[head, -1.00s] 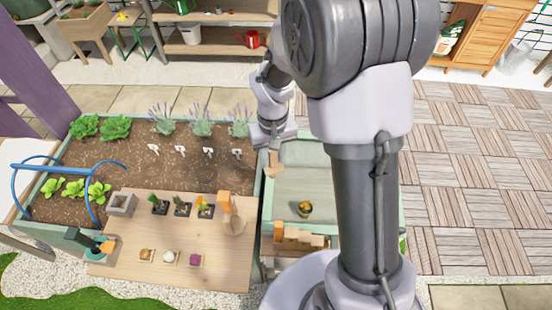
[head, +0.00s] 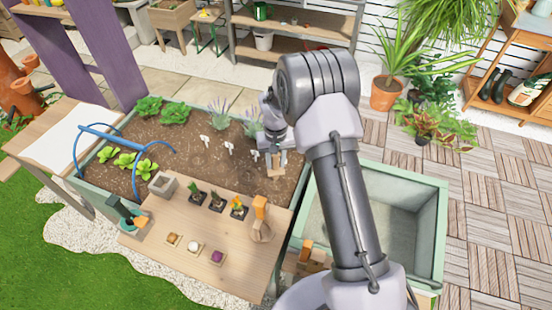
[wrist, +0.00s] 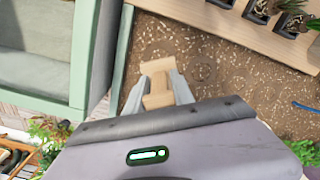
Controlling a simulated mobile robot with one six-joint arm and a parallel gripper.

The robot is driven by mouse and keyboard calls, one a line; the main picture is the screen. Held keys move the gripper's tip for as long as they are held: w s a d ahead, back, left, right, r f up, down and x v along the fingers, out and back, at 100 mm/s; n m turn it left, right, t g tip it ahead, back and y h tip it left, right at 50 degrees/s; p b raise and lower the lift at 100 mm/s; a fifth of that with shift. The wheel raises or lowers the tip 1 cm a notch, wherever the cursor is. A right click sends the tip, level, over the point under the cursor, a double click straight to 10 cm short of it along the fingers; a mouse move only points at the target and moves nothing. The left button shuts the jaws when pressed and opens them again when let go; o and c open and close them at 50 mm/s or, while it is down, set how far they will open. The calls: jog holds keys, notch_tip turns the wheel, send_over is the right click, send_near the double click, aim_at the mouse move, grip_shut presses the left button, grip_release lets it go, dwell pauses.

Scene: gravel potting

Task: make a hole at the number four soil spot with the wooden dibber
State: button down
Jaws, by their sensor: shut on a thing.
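My gripper (head: 273,150) is over the right end of the soil in the raised planter bed (head: 130,212). It is shut on the wooden dibber (head: 276,170), a pale wood piece whose block-like top sits between the fingers in the wrist view (wrist: 157,88). I cannot tell whether the dibber's tip touches the soil. White number markers (head: 228,147) stand in a row in the soil; three show, and their digits are too small to read. The right end of the row is hidden by my gripper. Faint rings mark the soil (wrist: 203,70) beside the dibber in the wrist view.
A wooden board (head: 190,262) across the bed's front holds small potted plants (head: 216,201), a grey block pot (head: 162,184) and small dishes. Lavender (head: 219,115) grows behind the markers. A green-framed box (head: 437,225) stands close on the right.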

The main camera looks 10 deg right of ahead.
aim_at(276, 170)
notch_tip(276, 170, down, 3)
jog(key=shift+f+b, duration=0.1)
jog(key=shift+b, duration=0.75)
jog(key=shift+s, duration=0.25)
jog(key=shift+f, duration=0.1)
jog(key=shift+f+b, duration=2.25)
jog(key=shift+f, duration=0.65)
jog(key=shift+r, duration=0.1)
jog(key=shift+r+p, duration=3.35)
jog(key=shift+r, duration=1.75)
